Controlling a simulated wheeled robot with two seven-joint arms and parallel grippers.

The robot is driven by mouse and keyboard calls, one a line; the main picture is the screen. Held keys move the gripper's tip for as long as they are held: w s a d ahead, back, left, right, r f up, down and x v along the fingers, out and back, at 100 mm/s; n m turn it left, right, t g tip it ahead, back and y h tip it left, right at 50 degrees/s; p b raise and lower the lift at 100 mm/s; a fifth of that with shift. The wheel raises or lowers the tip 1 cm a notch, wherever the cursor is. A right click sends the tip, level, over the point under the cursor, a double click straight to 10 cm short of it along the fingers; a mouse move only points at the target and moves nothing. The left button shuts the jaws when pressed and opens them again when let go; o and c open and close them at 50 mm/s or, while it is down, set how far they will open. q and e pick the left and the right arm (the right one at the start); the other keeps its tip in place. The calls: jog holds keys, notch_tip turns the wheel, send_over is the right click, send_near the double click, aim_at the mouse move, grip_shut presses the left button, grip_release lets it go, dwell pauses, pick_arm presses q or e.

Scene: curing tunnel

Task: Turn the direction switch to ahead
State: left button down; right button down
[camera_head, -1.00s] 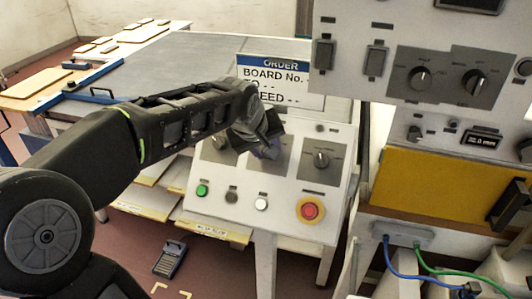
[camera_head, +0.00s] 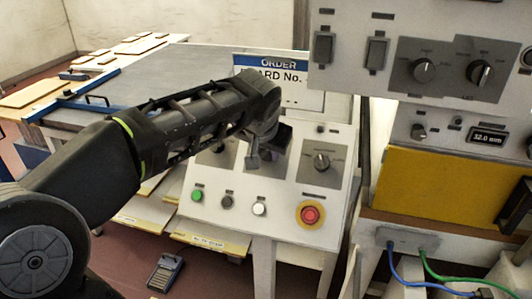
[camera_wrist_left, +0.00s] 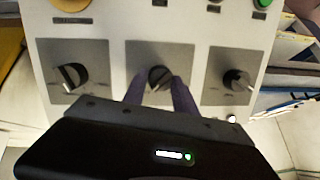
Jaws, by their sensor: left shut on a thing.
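The sloped control panel (camera_head: 285,203) carries three rotary knobs in a row. My left gripper (camera_wrist_left: 161,84) is shut on the middle knob (camera_wrist_left: 159,75), with one finger on each side of it in the left wrist view. In the head view the left gripper (camera_head: 258,158) and wrist cover that middle knob. The labels around it are too small to read, so I cannot tell which setting it points to. The outer knobs stand free: one (camera_head: 322,161) right of the gripper, the other (camera_wrist_left: 236,80) at the right in the left wrist view. My right gripper is not in view.
Below the knobs are a green button (camera_head: 197,195), a dark button, a white button (camera_head: 259,209) and a red emergency stop (camera_head: 310,215). An order sign (camera_head: 296,80) stands behind my wrist. A tall cabinet (camera_head: 404,93) with more switches rises at the right.

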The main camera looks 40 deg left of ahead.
pick_arm(q)
jog(key=shift+m, duration=0.3)
jog(key=c, duration=1)
grip_release()
jog(key=v, duration=0.7)
jog(key=shift+s+r+b, duration=0.2)
jog(key=shift+r+b, duration=0.1)
jog(key=shift+r, duration=0.05)
jog(key=shift+d, duration=0.2)
